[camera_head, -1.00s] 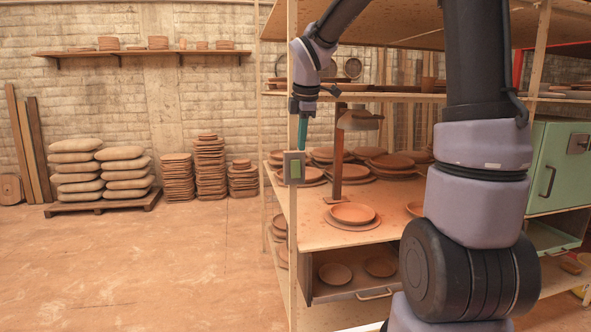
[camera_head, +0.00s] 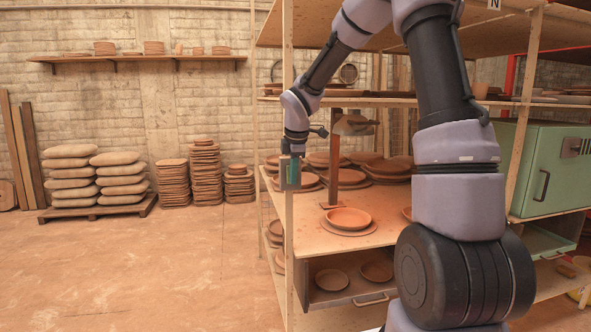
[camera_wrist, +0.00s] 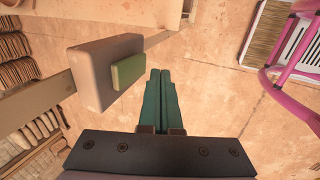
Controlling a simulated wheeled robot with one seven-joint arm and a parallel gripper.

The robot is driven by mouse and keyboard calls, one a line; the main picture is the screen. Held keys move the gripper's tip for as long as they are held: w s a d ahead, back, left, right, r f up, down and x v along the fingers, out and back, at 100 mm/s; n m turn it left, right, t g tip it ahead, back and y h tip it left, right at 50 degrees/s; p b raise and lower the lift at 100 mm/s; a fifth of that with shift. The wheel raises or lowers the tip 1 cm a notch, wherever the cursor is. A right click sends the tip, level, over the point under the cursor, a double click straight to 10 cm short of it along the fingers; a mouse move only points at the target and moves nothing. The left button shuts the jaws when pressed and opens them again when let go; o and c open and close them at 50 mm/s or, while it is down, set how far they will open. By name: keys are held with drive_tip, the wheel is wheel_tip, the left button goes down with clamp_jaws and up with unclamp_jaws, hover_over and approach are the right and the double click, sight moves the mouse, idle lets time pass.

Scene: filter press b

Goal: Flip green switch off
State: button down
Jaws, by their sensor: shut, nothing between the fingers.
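The green switch (camera_wrist: 128,70) is a green rocker on a grey box (camera_wrist: 98,72), fixed to a wooden post (camera_wrist: 35,103) of the shelving. In the head view the box (camera_head: 283,181) shows on the front post, partly covered by my gripper (camera_head: 294,178). My gripper's teal fingers (camera_wrist: 160,72) are shut and empty. In the wrist view their tips are just right of the green rocker, with a narrow gap showing between. I cannot tell from the head view how the rocker is tilted.
Shelves behind the post hold clay plates (camera_head: 348,219) and a lamp-like metal piece (camera_head: 354,124). A green cabinet (camera_head: 550,165) stands at the right. Stacked sacks (camera_head: 95,175) lie at the left. The floor (camera_head: 140,265) in front is clear. A pink frame (camera_wrist: 292,85) shows in the wrist view.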

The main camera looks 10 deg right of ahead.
drive_tip(key=shift+w, duration=0.75)
drive_tip(key=shift+w+f, duration=0.2)
drive_tip(key=shift+w, duration=0.05)
drive_tip(key=shift+r, duration=0.85)
drive_tip(key=shift+w, duration=0.1)
